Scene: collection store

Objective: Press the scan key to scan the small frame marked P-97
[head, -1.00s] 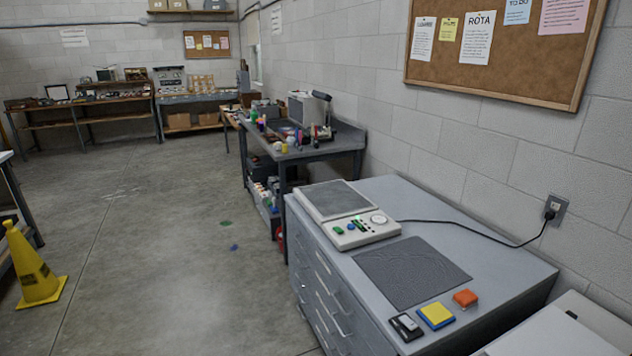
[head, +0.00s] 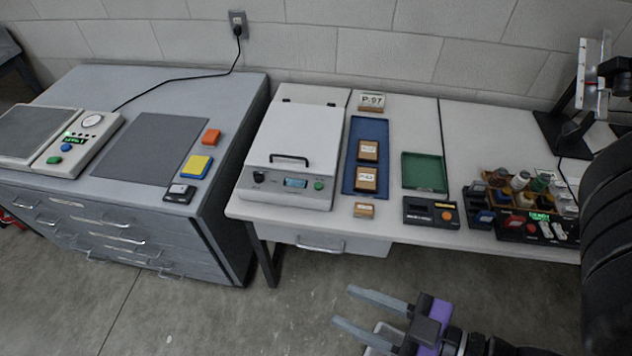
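A white flatbed machine with a shut, handled lid (head: 295,135) stands on the light bench. Its front panel has a dark knob, a lit display (head: 295,183) and a green key (head: 318,185); I cannot read the key's label. No frame marked P-97 is clearly visible. My gripper (head: 343,305) is open and empty, in front of the bench, apart from everything.
A green tray (head: 424,158), a black box with an orange key (head: 445,205) and a rack of jars (head: 525,185) lie to the right. A small wooden block (head: 363,210) is at the bench front. A grey drawer cabinet (head: 170,90) stands left. The floor in front is clear.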

